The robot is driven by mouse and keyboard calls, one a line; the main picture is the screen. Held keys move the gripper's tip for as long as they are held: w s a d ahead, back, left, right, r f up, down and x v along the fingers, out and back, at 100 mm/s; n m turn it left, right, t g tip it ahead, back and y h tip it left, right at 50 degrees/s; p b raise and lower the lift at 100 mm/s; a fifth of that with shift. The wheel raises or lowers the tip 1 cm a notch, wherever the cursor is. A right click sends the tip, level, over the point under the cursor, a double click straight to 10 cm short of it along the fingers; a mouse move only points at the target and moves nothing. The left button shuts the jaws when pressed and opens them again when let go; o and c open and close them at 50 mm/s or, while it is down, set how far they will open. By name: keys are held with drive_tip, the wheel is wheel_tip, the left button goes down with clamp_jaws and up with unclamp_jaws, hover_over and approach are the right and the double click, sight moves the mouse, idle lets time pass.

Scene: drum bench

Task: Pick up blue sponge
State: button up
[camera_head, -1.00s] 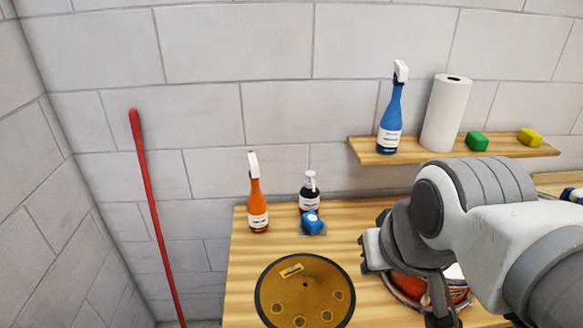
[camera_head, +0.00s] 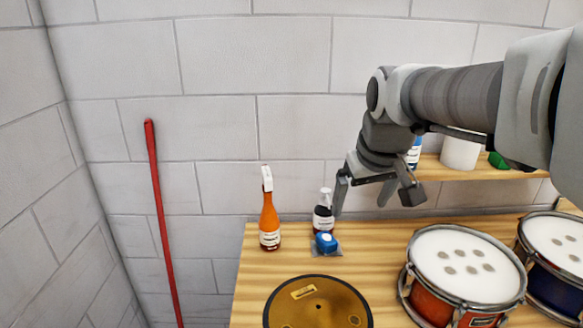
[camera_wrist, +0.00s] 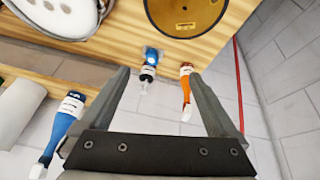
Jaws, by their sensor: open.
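The blue sponge (camera_head: 326,243) is a small blue block with a pale round patch. It sits on a thin grey pad on the wooden bench (camera_head: 385,259), just in front of a dark bottle with a white pump (camera_head: 323,216). In the wrist view the blue sponge (camera_wrist: 152,54) shows beyond my fingertips, partly overlapped by the bottle. My gripper (camera_head: 376,198) is open and empty. It hangs above the bench's back part, up and to the right of the sponge, apart from it. The wrist view also shows my gripper (camera_wrist: 158,75) with its fingers spread wide.
An orange spray bottle (camera_head: 269,219) stands left of the sponge. A brown cymbal (camera_head: 318,303) lies in front. Red (camera_head: 450,307) and blue (camera_head: 560,296) drums stand right. A wall shelf (camera_head: 440,173) holds a blue spray bottle (camera_wrist: 68,118), a paper roll (camera_head: 460,154) and a green block (camera_head: 497,160).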

drive_tip(key=w+f+n+b, duration=0.1)
drive_tip(key=w+f+b, duration=0.15)
drive_tip(key=w, duration=0.35)
drive_tip(key=w+f+b, duration=0.1)
drive_tip(key=w+f, duration=0.3)
drive_tip(key=w, duration=0.1)
drive_tip(key=n+y+b, duration=0.1)
drive_tip(key=y+b, duration=0.1)
drive_tip(key=b, duration=0.3)
approach(327, 238)
drive_tip(key=shift+g, duration=0.4)
drive_tip(key=x, duration=0.4)
drive_tip(key=shift+w+d+f+b, duration=0.1)
drive_tip(key=shift+w+f+b, duration=0.05)
drive_tip(key=shift+w+b, duration=0.25)
drive_tip(key=shift+x, duration=3.1)
drive_tip(key=shift+w, duration=0.1)
drive_tip(key=c, duration=1.4)
